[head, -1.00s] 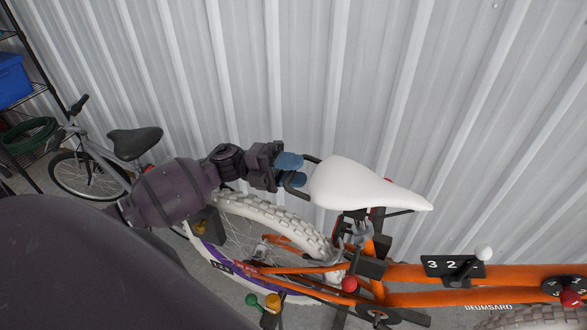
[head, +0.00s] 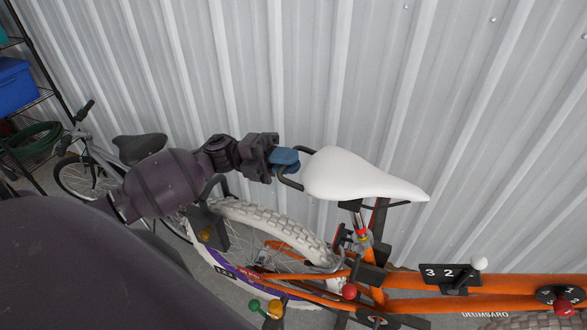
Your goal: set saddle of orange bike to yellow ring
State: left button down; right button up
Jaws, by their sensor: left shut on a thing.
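The orange bike (head: 425,281) stands along the wall, and its white saddle (head: 360,175) sits above the frame at the middle right. My left gripper (head: 287,162), with blue finger pads, is shut on the black loop handle (head: 291,182) at the saddle's rear. Below the saddle a stretch of seat post (head: 358,220) shows, with small coloured bands. A yellow ring (head: 363,237) seems to show near the post's foot, close to red and green marks; it is too small to read exactly. My right gripper is out of view.
A grey bike with a black saddle (head: 139,148) stands at the left. A shelf with a blue bin (head: 14,85) is at the far left. The corrugated wall (head: 290,60) is close behind the saddle. Coloured knobs (head: 349,291) stick up near the frame.

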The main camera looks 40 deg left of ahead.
pick_arm(q)
jog(key=shift+r, duration=0.25)
jog(key=c, duration=1.5)
grip_release()
jog(key=o, duration=0.3)
jog(key=shift+f, duration=0.1)
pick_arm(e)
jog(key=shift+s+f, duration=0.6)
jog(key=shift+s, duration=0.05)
pick_arm(q)
jog(key=shift+a+f, duration=0.1)
jog(key=shift+a, duration=0.05)
jog(key=b+v, duration=0.2)
jog(key=v, duration=0.8)
jog(key=shift+s+a+b, duration=0.1)
jog(key=shift+a+b, duration=0.2)
jog(key=shift+b, duration=0.05)
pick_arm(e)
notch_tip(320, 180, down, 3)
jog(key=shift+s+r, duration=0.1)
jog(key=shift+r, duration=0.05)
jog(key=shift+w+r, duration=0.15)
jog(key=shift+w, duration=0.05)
